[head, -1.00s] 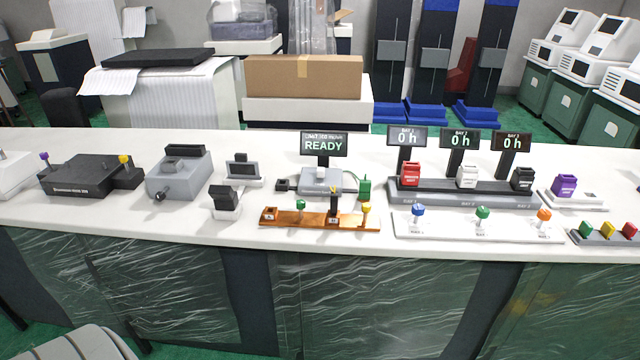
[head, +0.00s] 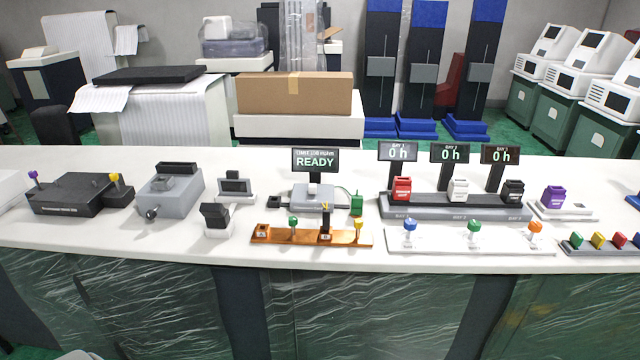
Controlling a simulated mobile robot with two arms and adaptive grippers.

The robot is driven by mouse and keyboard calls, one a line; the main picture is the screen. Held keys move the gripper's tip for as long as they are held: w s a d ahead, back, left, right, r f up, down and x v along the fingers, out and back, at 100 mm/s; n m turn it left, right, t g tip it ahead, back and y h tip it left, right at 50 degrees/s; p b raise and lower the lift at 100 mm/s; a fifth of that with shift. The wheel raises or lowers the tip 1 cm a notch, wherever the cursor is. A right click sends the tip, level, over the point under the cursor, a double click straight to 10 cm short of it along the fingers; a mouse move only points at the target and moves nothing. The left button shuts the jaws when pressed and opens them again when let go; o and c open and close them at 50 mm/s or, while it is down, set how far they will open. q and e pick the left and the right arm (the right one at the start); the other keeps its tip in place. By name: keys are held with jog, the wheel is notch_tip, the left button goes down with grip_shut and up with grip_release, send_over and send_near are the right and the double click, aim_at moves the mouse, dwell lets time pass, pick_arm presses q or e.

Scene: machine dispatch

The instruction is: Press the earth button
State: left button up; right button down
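No button can be read as marked earth; the labels are too small. A copper-coloured bar (head: 272,235) near the counter's front edge carries a green knob (head: 293,222) and a yellow knob (head: 359,225). Behind it a grey device (head: 317,193) has a screen (head: 316,160) reading READY, with a green cable and a green block (head: 356,204) at its right. A white panel (head: 440,245) to the right bears blue (head: 410,225), green (head: 474,227) and orange (head: 535,228) knobs. Neither of my grippers is in view.
The white counter (head: 130,232) runs across the view. Dark grey devices stand at its left. Three bay screens reading 0 h stand behind red, white and black blocks on a rack (head: 455,212). A strip (head: 600,249) with several coloured buttons lies at far right.

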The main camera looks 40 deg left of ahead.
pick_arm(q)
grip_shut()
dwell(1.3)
